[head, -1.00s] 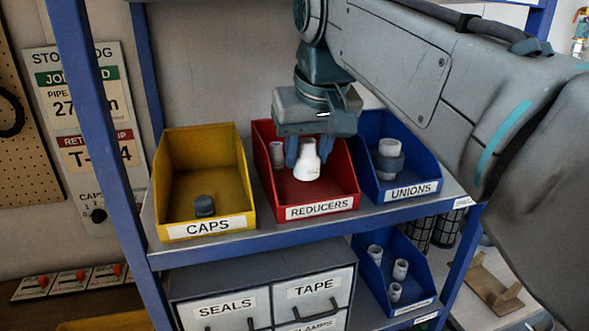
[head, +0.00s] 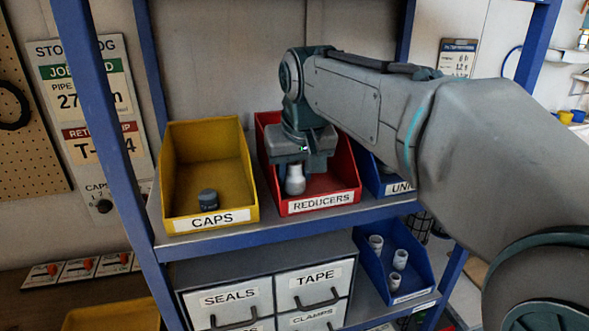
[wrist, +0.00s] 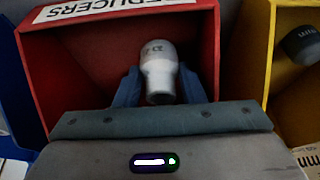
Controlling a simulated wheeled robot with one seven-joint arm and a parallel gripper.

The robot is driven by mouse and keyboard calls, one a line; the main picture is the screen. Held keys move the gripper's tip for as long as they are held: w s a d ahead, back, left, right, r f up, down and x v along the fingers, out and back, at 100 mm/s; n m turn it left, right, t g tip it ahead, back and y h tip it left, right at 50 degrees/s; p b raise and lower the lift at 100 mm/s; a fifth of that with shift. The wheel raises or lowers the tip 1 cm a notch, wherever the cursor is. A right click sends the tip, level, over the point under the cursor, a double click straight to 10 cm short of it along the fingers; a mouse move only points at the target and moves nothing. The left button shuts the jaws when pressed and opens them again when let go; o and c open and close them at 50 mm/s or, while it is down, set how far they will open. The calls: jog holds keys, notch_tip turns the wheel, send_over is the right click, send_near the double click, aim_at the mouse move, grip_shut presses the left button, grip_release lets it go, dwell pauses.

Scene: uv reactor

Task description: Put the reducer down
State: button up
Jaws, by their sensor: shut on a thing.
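My gripper (head: 296,170) is low inside the red REDUCERS bin (head: 349,186), left of its middle, pointing down. It is shut on a white reducer (head: 295,181), whose wide end points down. In the wrist view the reducer (wrist: 159,64) sits between my two blue fingers, inside the red bin (wrist: 100,36). I cannot tell whether its lower end touches the bin floor. Part of the bin's inside is hidden behind my gripper.
The yellow CAPS bin (head: 237,190), with a dark cap (head: 208,200), stands to the left. The blue UNIONS bin (head: 372,180) at right is mostly hidden by my arm. Grey SEALS and TAPE drawers (head: 253,285) and a blue bin with white fittings (head: 384,288) are below.

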jog(key=shift+f, duration=0.1)
jog(key=shift+f, duration=0.15)
jog(key=o, duration=0.7)
